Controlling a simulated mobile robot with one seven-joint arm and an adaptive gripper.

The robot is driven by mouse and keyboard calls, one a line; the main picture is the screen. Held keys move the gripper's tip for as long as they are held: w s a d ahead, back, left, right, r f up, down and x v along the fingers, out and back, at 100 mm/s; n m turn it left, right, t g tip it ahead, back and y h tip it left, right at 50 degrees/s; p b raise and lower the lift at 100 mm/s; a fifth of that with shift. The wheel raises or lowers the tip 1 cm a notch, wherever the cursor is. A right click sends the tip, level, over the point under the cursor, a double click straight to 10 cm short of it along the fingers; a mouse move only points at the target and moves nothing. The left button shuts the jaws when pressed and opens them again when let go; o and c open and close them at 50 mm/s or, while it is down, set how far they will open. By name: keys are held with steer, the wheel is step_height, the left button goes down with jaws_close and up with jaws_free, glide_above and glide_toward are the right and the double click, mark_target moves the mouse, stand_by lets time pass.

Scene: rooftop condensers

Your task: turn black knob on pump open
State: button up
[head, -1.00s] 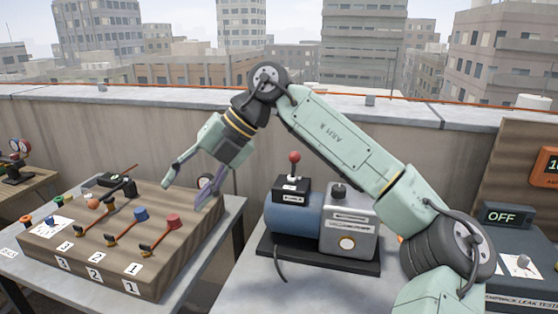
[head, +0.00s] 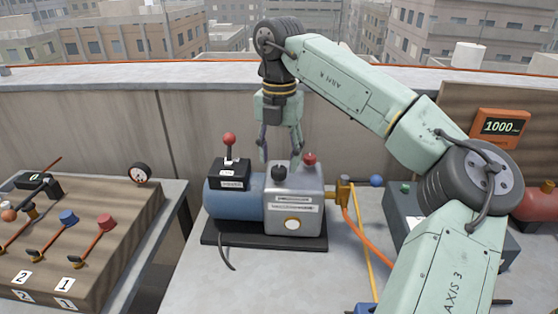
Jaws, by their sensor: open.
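The pump (head: 225,193) stands on a black base on the grey table, with a blue motor body at left and a silver housing (head: 293,205) at right. The black knob (head: 279,173) sits on top of the silver housing. A red-topped lever (head: 230,141) rises from a black box on the blue body. A red knob (head: 309,159) is at the housing's back right. My gripper (head: 280,158) points down with its fingers apart and empty. It is above and behind the black knob in the picture; whether a finger touches anything cannot be told.
A brass valve with a blue handle (head: 375,181) and orange and yellow hoses is right of the pump. A wooden board with several coloured valves (head: 68,217) stands at left.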

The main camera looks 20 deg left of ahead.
mark_target(279, 173)
steer(key=shift+f, duration=1.4)
steer(key=shift+c, duration=0.4)
steer(key=c, duration=1.1)
